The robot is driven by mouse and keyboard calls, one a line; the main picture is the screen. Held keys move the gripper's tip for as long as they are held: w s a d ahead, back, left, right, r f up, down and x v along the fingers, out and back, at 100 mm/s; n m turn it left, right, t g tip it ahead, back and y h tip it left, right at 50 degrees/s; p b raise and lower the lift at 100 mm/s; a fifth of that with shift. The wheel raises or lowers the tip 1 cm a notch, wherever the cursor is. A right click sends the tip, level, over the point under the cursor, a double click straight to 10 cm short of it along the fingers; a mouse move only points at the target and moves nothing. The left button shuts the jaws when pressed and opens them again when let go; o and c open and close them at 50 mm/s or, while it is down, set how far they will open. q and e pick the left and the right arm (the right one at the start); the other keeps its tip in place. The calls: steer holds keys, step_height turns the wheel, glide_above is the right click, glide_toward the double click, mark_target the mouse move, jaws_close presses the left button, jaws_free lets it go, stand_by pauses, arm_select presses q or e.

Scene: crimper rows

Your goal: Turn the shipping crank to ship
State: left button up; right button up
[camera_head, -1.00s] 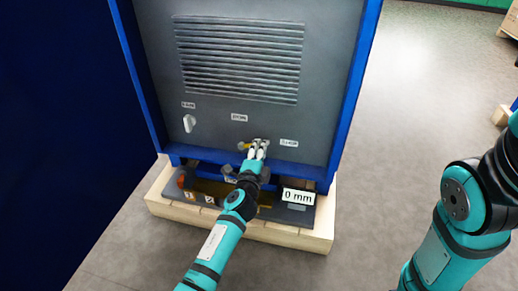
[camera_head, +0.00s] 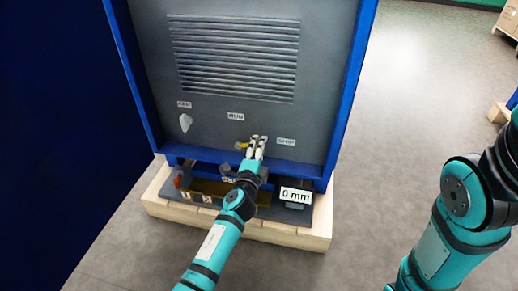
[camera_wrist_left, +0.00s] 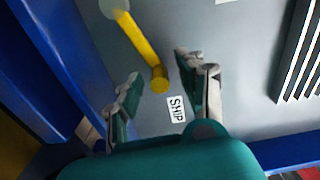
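The shipping crank is a yellow bar (camera_wrist_left: 142,50) on a pale round hub (camera_wrist_left: 113,8), low on the grey panel. In the head view only a small yellow part of the crank (camera_head: 241,145) shows, just left of my left gripper (camera_head: 258,141). In the left wrist view my left gripper (camera_wrist_left: 160,88) is open, with the bar's free end between its fingers and a visible gap on each side. The SHIP label (camera_wrist_left: 176,109) is beyond the bar's end; it also shows in the head view (camera_head: 286,141). My right gripper is out of view.
Below, a dark ledge on a wooden base (camera_head: 282,235) carries a 0 mm display (camera_head: 297,195). Blue frame edges (camera_head: 350,90) flank the panel.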

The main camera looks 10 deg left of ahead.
arm_select(q)
steer(key=shift+r, duration=0.15)
step_height(320, 180, up, 10)
steer(key=shift+f, duration=0.15)
steer(key=shift+c, duration=0.5)
